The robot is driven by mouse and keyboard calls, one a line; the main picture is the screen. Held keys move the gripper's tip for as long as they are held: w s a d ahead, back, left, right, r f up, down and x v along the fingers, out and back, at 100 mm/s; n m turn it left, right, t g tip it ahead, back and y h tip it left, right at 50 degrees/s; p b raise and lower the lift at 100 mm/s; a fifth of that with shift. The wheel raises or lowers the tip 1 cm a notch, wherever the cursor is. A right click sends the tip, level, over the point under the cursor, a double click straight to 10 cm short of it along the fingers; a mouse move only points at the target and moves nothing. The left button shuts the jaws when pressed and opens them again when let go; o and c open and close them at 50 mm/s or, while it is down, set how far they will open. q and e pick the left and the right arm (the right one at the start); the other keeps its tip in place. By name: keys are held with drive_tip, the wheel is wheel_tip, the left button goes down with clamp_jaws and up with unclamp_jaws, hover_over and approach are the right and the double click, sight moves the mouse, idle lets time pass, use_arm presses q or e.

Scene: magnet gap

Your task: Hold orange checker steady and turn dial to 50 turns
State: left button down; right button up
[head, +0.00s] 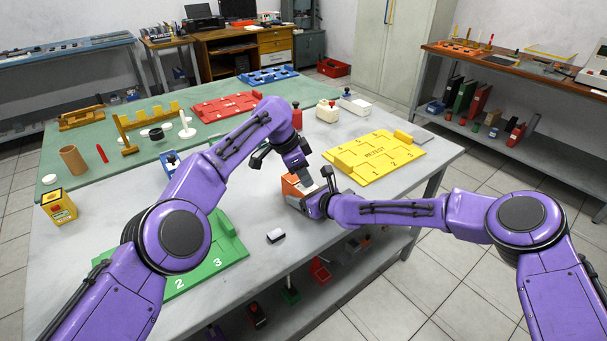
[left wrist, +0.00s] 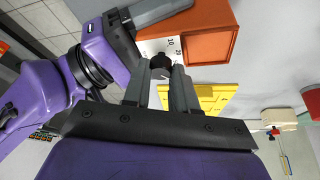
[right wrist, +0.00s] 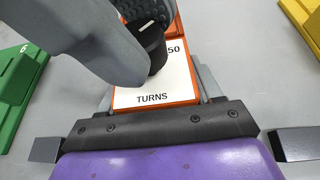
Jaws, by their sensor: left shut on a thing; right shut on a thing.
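The orange checker (head: 291,187) stands near the front edge of the grey table. My right gripper (right wrist: 155,95) is shut on its orange body, one finger along each side. Its white face, marked 50 and TURNS, shows in the right wrist view (right wrist: 155,88). The black dial knob (right wrist: 151,42) stands out from this face. My left gripper (left wrist: 161,68) is shut on the knob (left wrist: 160,62), and the left wrist view shows part of the scale with 10 and 20. A left finger hides part of the face in the right wrist view. I cannot tell the dial's reading.
A yellow numbered board (head: 374,158) lies behind and right of the checker. A green numbered board (head: 215,258) lies at the left front. A small black-and-white block (head: 275,236) lies nearby.

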use_arm(q)
drive_tip(key=c, duration=1.2)
unclamp_jaws()
drive_tip(key=shift+o, duration=0.2)
drive_tip(key=v, duration=1.2)
use_arm(e)
drive_tip(key=o, duration=1.3)
